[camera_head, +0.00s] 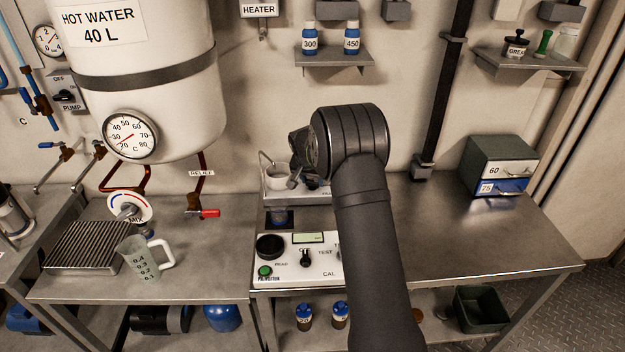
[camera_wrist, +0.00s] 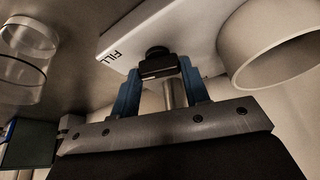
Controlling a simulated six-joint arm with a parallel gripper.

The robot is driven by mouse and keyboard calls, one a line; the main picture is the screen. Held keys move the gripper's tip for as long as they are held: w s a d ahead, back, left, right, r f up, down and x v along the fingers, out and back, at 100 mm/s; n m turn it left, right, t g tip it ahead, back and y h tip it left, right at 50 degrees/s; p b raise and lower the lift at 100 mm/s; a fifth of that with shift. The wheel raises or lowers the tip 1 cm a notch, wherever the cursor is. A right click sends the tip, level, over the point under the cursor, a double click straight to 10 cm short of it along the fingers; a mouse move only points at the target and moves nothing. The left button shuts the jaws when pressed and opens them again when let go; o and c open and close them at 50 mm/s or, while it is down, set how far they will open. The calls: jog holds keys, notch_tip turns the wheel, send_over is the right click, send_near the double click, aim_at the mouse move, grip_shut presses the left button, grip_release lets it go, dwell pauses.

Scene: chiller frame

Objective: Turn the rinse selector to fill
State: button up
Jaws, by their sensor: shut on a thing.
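In the wrist view, the rinse selector (camera_wrist: 158,55) is a dark knob on a white housing (camera_wrist: 200,25) lettered FILL. The lettering lies to the left of the knob. My gripper (camera_wrist: 160,76) has its two blue fingers on either side of the knob and is shut on it. A grey metal post shows between the fingers, below the knob. Which way the selector points cannot be told. In the head view, my arm's dark wrist hides most of the selector and the fingers.
A pale round cup or bowl (camera_wrist: 278,45) stands close to the right finger; a white bowl (camera_head: 279,181) shows in the head view. Clear round vessels (camera_wrist: 28,45) are at left. A control panel (camera_head: 330,270) is in front. The right bench top (camera_head: 450,240) is largely clear.

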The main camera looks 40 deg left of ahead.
jog(key=shift+a+m+h, duration=0.1)
jog(key=shift+m+h, duration=0.3)
jog(key=shift+m, duration=0.7)
jog(key=o, duration=1)
jog(key=v, duration=0.7)
jog(key=shift+s+r, duration=0.2)
jog(key=shift+r, duration=0.05)
jog(key=shift+f, duration=0.1)
